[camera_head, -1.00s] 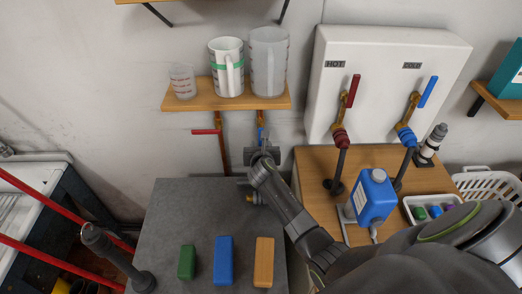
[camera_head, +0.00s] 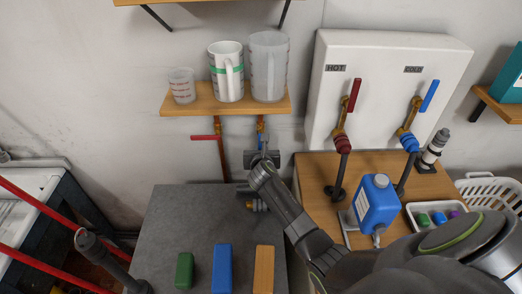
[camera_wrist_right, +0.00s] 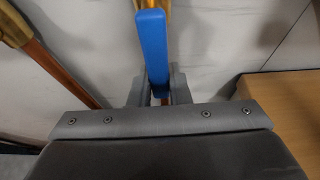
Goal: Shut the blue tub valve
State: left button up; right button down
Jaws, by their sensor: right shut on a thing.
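The blue tub valve has a long flat blue handle (camera_wrist_right: 152,48), which stands upright in the right wrist view between my two fingers. In the head view only a sliver of the blue handle (camera_head: 261,141) shows on the copper pipe under the cup shelf; my gripper hides the rest. My right gripper (camera_head: 262,157) is shut on the handle, with a finger on each side of it in the right wrist view (camera_wrist_right: 154,92). My left gripper is not in view.
A red-handled valve (camera_head: 206,137) sits on the copper pipe just left. A shelf (camera_head: 190,105) with cups is above. Below are a grey top (camera_head: 165,225) with green, blue and tan blocks. A blue jug (camera_head: 376,205) stands on the wooden counter at right.

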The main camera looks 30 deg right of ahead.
jog(key=shift+a, duration=0.1)
dwell(0.3)
jog(key=w+a+r+m+t+y+b, duration=0.2)
jog(key=a+r+m+t+y, duration=0.3)
jog(key=m, duration=0.8)
jog(key=shift+w+r+t+b, duration=0.3)
jog(key=shift+r+t+b, duration=0.15)
jog(key=shift+b, duration=0.45)
jog(key=shift+a+r+m, duration=0.15)
jog(key=shift+m, duration=0.15)
jog(key=c, duration=1.4)
grip_release()
jog(key=shift+o, duration=0.2)
